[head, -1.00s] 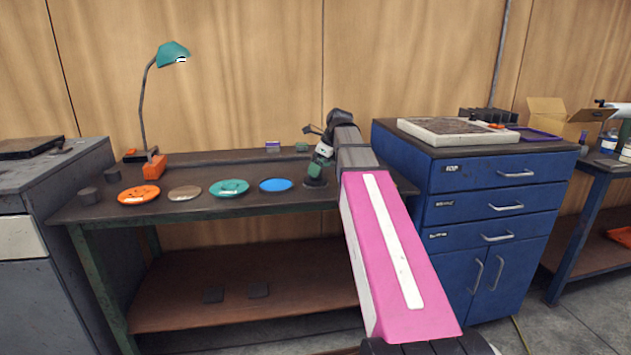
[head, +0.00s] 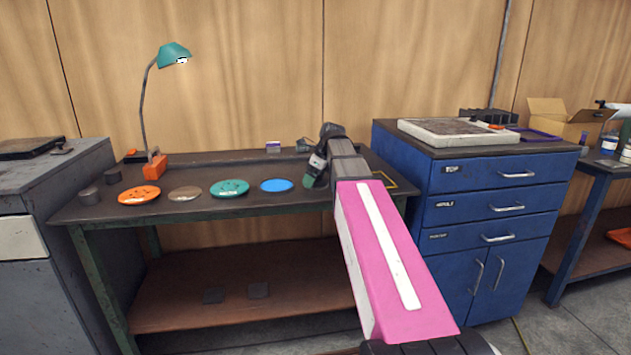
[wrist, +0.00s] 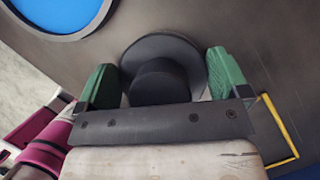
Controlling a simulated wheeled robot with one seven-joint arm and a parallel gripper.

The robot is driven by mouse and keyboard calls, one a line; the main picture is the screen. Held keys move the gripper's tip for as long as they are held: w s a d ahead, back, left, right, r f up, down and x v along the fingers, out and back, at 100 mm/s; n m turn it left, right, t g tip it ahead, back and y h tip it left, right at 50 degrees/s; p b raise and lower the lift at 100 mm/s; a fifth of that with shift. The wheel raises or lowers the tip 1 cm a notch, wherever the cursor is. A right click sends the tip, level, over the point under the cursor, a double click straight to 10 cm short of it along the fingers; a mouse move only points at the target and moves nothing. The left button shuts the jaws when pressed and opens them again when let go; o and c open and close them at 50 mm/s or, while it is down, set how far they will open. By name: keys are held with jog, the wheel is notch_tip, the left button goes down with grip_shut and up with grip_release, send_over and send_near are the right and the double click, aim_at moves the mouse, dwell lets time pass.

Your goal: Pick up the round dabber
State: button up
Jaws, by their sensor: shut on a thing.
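The round dabber (wrist: 165,52) is dark grey, with a wide round disc and a narrower round knob, in the wrist view. My gripper (wrist: 165,75) has its two green fingers on either side of the dabber and is shut on it. In the head view my gripper (head: 312,172) is over the right part of the workbench, in front of my pink arm. The dabber is hard to make out there, being hidden by the gripper. I cannot tell whether it touches the bench.
On the workbench (head: 190,216) lie orange (head: 138,194), brown (head: 185,193), teal (head: 229,188) and blue (head: 276,185) discs. A yellow outline (head: 386,179) and blue cabinet (head: 490,215) are right.

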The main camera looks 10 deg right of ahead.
jog(key=shift+r, duration=0.1)
jog(key=shift+r, duration=0.5)
jog(key=r, duration=0.3)
jog(key=shift+a+r, duration=0.2)
jog(key=shift+a, duration=0.15)
jog(key=s+a+r, duration=0.2)
jog(key=a+r, duration=0.4)
jog(key=a, duration=0.4)
jog(key=shift+a+r, duration=0.2)
jog(key=shift+a, duration=0.15)
jog(key=shift+s, duration=0.1)
jog(key=shift+o, duration=0.6)
jog(key=shift+x, duration=4.8)
